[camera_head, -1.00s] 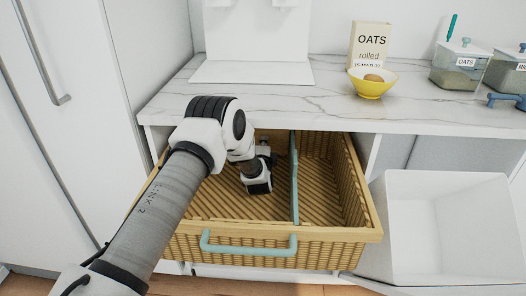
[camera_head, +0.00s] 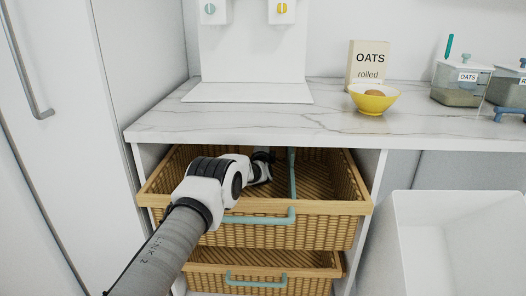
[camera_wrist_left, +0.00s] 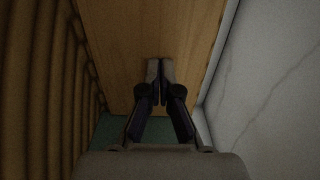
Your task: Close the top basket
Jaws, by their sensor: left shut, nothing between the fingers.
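The top basket (camera_head: 300,231) is a wicker drawer with a wooden rim, a teal handle (camera_head: 262,217) and a teal divider (camera_head: 292,173). It stands partly pulled out below the marble counter. My left arm reaches over its front left into it. My left gripper (camera_head: 262,160) is at the back of the basket near the counter edge, partly hidden by my wrist. In the left wrist view the gripper (camera_wrist_left: 160,66) is shut and empty, its tips in front of a wooden surface (camera_wrist_left: 150,30); I cannot tell whether they touch it. My right gripper is not in view.
A lower wicker basket (camera_head: 310,263) sits under the top one. The counter (camera_head: 240,122) above holds a yellow bowl (camera_head: 373,103), an oats box (camera_head: 368,62) and clear canisters (camera_head: 460,85). A white bin (camera_head: 455,240) stands at the right.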

